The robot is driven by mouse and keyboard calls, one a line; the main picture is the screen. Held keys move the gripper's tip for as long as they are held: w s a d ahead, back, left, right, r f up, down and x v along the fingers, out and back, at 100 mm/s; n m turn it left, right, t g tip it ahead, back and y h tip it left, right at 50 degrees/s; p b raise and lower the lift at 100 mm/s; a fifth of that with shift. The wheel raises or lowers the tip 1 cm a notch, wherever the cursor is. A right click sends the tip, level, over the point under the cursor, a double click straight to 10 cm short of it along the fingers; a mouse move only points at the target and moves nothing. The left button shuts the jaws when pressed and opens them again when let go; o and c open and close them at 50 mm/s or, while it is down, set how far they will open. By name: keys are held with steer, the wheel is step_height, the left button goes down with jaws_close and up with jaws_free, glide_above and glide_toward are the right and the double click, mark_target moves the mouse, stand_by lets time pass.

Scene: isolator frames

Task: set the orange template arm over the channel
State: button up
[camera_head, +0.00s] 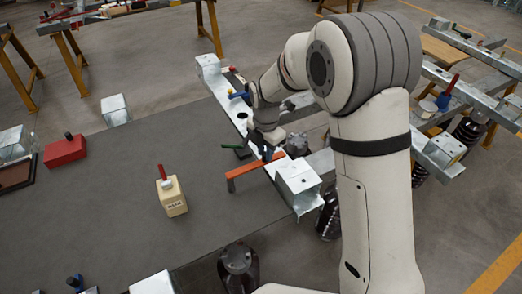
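The orange template arm (247,169) is a narrow bar on the near-left side of the channel. Its left end bends down toward the dark table top, and its right end reaches the channel's edge. The galvanised channel (232,103) runs from upper left down to the block at its near end, partly hidden by my arm. My gripper (267,154) points down at the right part of the orange arm, over the channel's edge. The fingers are small and partly hidden, so I cannot tell whether they grip the bar.
A green-handled item (232,146) and a blue-handled clamp (238,95) are near the channel. A red box (65,151) lies left. The table's middle is mostly clear.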

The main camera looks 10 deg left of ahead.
steer(key=o, duration=0.4)
step_height(320, 180, up, 8)
steer(key=shift+f, duration=0.1)
stand_by(0.4)
stand_by(0.3)
steer(key=s+d+r+m, duration=0.4)
steer(key=d+r+m, duration=0.1)
steer(key=d+m, duration=0.35)
steer(key=s+d+m+t, duration=0.1)
steer(key=s+d+m, duration=0.4)
steer(key=m, duration=0.1)
steer(key=s+d+r+m, duration=0.1)
steer(key=s+d+m, duration=0.5)
steer(key=m, duration=0.1)
steer(key=s+d+r+m+t, duration=0.1)
steer(key=s+d+m, duration=0.4)
steer(key=s+m, duration=0.1)
steer(key=shift+s+d+m+t, duration=0.1)
steer(key=shift+d+m+t, duration=0.15)
steer(key=shift+m, duration=0.4)
